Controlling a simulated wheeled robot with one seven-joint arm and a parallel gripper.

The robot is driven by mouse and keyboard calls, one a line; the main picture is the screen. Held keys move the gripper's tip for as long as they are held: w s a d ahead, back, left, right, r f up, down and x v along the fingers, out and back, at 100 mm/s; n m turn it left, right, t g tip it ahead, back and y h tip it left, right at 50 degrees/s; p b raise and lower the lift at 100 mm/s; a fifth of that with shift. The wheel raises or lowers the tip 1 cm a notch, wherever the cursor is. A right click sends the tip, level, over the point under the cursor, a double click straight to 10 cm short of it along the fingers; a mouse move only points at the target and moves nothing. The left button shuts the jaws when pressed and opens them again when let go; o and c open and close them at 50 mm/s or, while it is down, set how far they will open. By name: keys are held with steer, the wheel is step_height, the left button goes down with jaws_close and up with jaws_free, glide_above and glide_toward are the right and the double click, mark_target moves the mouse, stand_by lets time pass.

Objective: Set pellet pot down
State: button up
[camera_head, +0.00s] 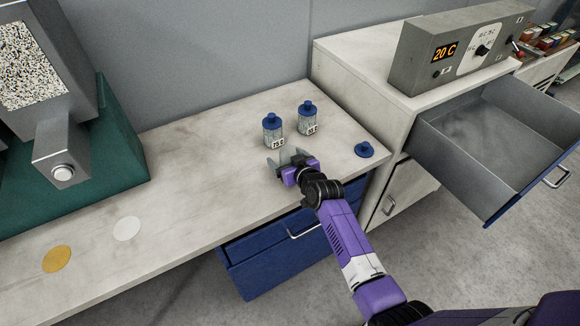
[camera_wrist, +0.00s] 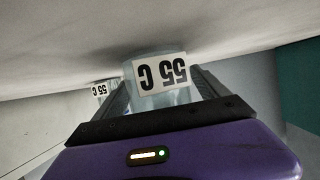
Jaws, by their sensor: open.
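Two clear pellet pots with blue lids stand upright on the pale bench in the head view: the left pot (camera_head: 273,131) and the right pot (camera_head: 306,118). My gripper (camera_head: 281,160) is open and low over the bench, just in front of the left pot. In the wrist view the picture is upside down. One pot (camera_wrist: 158,74) with a label that seems to read 55 C shows between my open fingers, its lower edge at the bench surface. The other pot (camera_wrist: 101,90) is partly hidden behind my left finger. I cannot tell whether my fingers touch the pot.
A loose blue lid (camera_head: 364,150) lies near the bench's right end. A grey control box (camera_head: 460,47) shows 20 C above an open drawer (camera_head: 490,135). A blue drawer (camera_head: 280,250) sits under the bench. White (camera_head: 127,228) and yellow (camera_head: 57,259) discs mark clear bench at left.

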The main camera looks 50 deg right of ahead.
steer(key=c, duration=1.7)
jaws_close()
steer(key=shift+r, duration=0.15)
